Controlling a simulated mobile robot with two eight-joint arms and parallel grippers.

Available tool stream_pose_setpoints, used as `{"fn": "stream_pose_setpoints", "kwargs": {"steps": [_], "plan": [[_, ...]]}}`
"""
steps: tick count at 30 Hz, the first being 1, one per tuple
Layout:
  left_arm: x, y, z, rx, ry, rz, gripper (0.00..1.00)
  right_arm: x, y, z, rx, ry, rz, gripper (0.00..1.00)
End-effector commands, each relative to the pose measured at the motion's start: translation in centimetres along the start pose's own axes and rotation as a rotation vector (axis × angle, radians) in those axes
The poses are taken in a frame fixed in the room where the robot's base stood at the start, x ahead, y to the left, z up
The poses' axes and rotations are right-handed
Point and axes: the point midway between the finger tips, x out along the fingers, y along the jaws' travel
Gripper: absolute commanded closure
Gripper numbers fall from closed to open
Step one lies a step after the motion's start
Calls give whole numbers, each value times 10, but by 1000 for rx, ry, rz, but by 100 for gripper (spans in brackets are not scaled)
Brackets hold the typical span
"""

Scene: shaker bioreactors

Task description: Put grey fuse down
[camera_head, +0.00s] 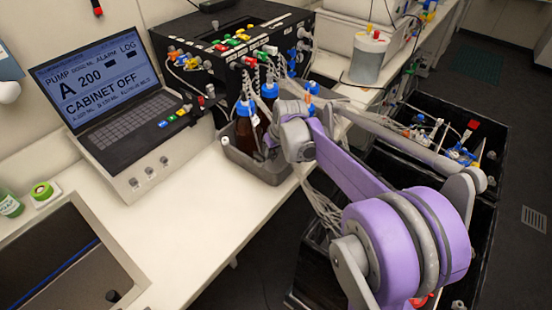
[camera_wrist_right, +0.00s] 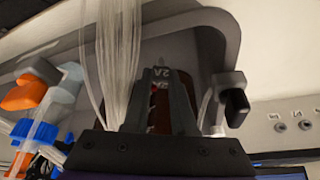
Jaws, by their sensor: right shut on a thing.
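The grey fuse (camera_wrist_right: 161,73), marked 2A, is between the fingertips of my right gripper (camera_wrist_right: 161,90) in the right wrist view. The dark fingers are shut on it, and its lower part is mostly hidden between them. A reddish-brown surface shows in the gap between the fingers. In the head view my purple right arm reaches over to the grey tray of bottles beside the black pump unit; its wrist hides the fingers and the fuse there. My left gripper is in neither view.
Bottles with blue caps (camera_head: 269,91) stand in the grey tray (camera_head: 238,156) at the bench edge. A black pump unit (camera_head: 228,62) with coloured connectors is behind them. A laptop-like console (camera_head: 112,95) is at left. Pale tubes (camera_wrist_right: 105,60) hang close beside the right fingers.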

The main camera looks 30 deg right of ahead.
Motion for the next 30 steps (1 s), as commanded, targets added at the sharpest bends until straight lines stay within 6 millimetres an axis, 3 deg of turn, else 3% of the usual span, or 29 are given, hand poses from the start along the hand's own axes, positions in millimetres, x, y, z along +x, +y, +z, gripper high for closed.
{"fn": "stream_pose_setpoints", "kwargs": {"steps": [9, 22, 23, 24, 27, 30], "plan": [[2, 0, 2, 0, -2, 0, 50, 35, 0, 15, 0, 0, 0, 100], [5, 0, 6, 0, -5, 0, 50, 42, 0, 18, 0, -1, 0, 100], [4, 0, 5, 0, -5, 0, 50, 42, 0, 18, 0, 0, 0, 72], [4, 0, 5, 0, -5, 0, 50, 41, 0, 17, 0, 0, 0, 65], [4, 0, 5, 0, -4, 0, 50, 41, 0, 17, 0, 0, 0, 47], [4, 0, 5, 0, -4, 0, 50, 41, 0, 17, 0, 0, 0, 46]]}}
